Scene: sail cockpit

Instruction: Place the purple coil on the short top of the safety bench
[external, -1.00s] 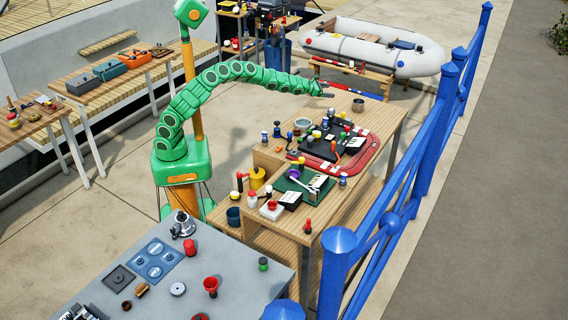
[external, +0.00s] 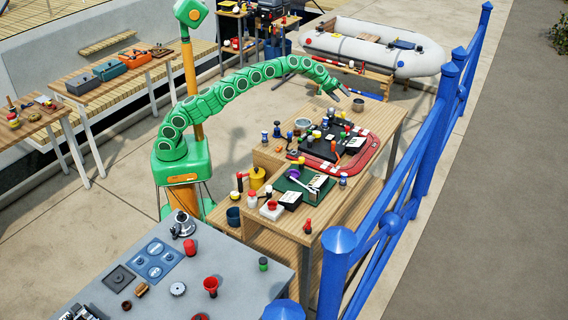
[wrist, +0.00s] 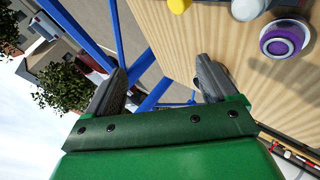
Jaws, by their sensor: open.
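A round purple ring-shaped thing with a white centre (wrist: 282,42) shows at the top right of the wrist view, on pale wood; it looks like the purple coil. In the external view a small purple piece (external: 293,173) lies by the green mat; I cannot tell whether it is the same thing. The wooden bench (external: 383,117) in the middle has tops at different levels; I cannot tell which is the short top. My gripper (external: 343,95) is open and empty above the bench's far end. Its spread fingers show in the wrist view (wrist: 160,65).
A red tray (external: 357,163) with a black case and several small bottles crowds the bench. A blue railing (external: 385,235) runs along the bench's right side. Bare wood shows at the bench's far right.

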